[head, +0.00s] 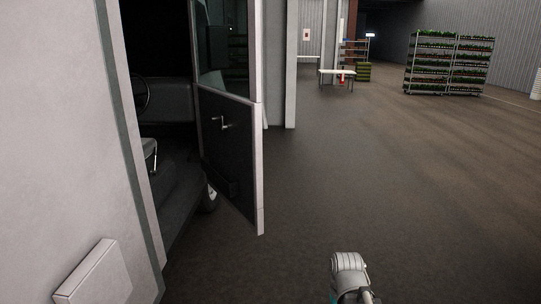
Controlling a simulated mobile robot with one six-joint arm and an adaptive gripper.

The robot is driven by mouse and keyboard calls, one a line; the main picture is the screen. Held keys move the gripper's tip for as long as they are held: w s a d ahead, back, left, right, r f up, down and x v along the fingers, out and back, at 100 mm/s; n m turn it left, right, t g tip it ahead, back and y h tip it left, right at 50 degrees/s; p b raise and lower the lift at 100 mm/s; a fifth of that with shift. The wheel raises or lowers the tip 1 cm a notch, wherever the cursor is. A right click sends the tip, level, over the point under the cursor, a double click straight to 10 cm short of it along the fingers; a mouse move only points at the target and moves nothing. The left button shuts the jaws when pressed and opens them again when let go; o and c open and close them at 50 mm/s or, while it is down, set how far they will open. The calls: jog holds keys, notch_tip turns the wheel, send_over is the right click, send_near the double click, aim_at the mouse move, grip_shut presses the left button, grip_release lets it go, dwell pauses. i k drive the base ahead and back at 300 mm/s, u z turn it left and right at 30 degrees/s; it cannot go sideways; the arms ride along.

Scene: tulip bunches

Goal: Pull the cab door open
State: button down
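The cab door (231,148) stands swung out from the cab on the left of the head view. Its dark inner panel faces me, with a small inner handle (222,124) and a window above. The pale outer edge of the door points towards me. The doorway is open and shows the dark cab interior, with a steering wheel (141,93) and part of a seat. A pale rounded part of my arm shows at the bottom, right of the door and clear of it. My gripper fingers are not visible.
The cab's pale side wall (62,130) fills the near left, with a boxy panel (94,272) low on it. Open floor (410,190) lies to the right of the door. Tall plant racks (447,63) and a small table (337,72) stand far back.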

aim_at(231, 159)
jog(key=u, duration=0.25)
jog(key=i, duration=1.5)
jog(key=u, duration=0.3)
